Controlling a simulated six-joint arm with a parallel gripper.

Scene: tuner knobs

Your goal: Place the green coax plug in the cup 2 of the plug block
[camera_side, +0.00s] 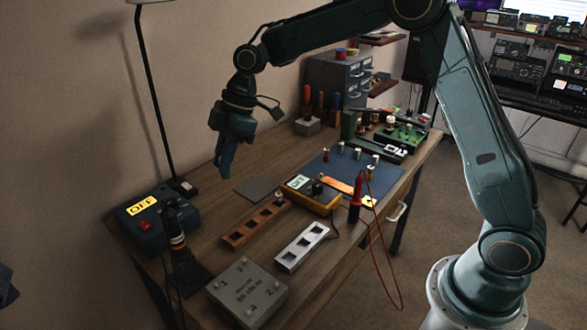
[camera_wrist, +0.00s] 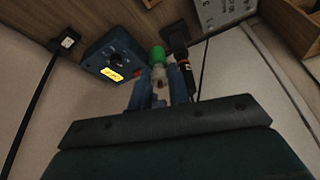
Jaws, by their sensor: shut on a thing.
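The green coax plug (camera_wrist: 158,56) is between the fingers of my gripper (camera_wrist: 158,77) in the wrist view, its green end past the fingertips and a pale metal part between them. In the side view, my gripper (camera_side: 225,160) points down above the left rear of the bench, with a little green (camera_side: 227,176) at its tips. A brown block (camera_side: 257,226) with square cups lies right of and below my gripper, a small object at its far end. A silver block (camera_side: 302,246) with square cups lies beside it. I cannot tell which is the plug block; no cup numbers are legible.
A blue box (camera_side: 147,220) marked OFF and a dark upright tool (camera_side: 177,243) stand at the left. A grey numbered box (camera_side: 247,292) is in front. A yellow meter (camera_side: 311,194) and red probe (camera_side: 355,197) stand right. A flat dark pad (camera_side: 256,189) lies near my gripper.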

